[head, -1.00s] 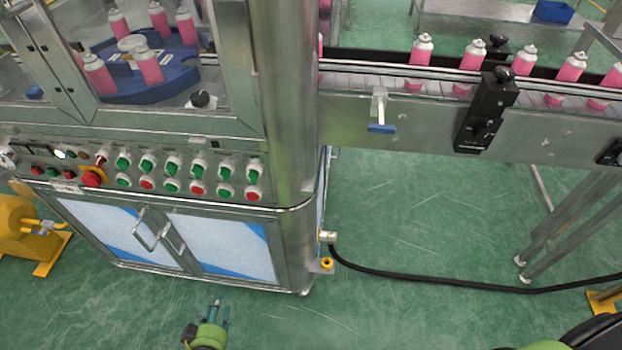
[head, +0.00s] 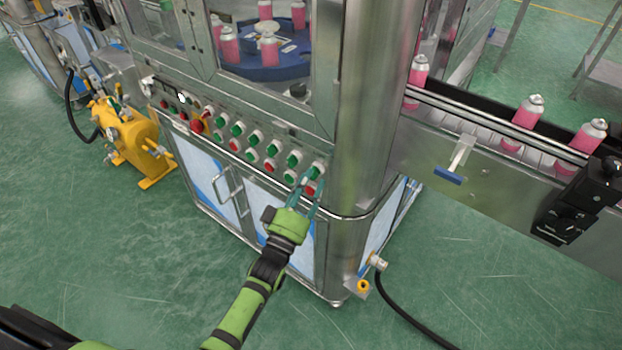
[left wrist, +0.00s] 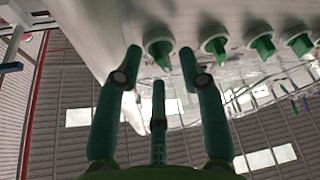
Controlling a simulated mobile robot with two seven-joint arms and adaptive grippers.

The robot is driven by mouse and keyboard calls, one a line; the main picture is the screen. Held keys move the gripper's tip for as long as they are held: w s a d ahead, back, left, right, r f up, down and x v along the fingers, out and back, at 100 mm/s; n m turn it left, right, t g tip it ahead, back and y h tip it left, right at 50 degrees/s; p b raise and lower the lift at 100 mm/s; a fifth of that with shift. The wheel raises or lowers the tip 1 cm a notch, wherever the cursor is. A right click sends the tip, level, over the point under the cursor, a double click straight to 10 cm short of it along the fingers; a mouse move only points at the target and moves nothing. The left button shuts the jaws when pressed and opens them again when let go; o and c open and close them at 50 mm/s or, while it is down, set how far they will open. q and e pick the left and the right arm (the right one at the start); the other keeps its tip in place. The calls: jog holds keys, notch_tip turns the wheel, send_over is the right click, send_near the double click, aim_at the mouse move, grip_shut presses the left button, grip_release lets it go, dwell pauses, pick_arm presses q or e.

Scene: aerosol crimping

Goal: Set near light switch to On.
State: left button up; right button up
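The control panel (head: 235,135) on the machine's front carries a row of green rotary switches. The rightmost green switch (head: 317,168) sits at the panel's right end; no label is legible, so I cannot tell which is the near light switch. My left gripper (head: 306,186) is at this end of the panel, fingers pointing at the switch. In the left wrist view, a green switch (left wrist: 160,48) in a pale collar lies between the spread fingertips of the open left gripper (left wrist: 160,62). I cannot tell whether they touch it. My right gripper is out of view.
Red and green buttons sit below the switches, with a red emergency button (head: 197,126) further left. A steel column (head: 362,120) stands right of the panel. A conveyor (head: 440,140) with pink cans extends right. A yellow pump (head: 130,135) stands left on open green floor.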

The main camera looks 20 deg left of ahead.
pick_arm(q)
jog(key=shift+w+r, duration=0.1)
jog(key=shift+w, duration=0.2)
jog(key=shift+w+d, duration=0.1)
grip_shut()
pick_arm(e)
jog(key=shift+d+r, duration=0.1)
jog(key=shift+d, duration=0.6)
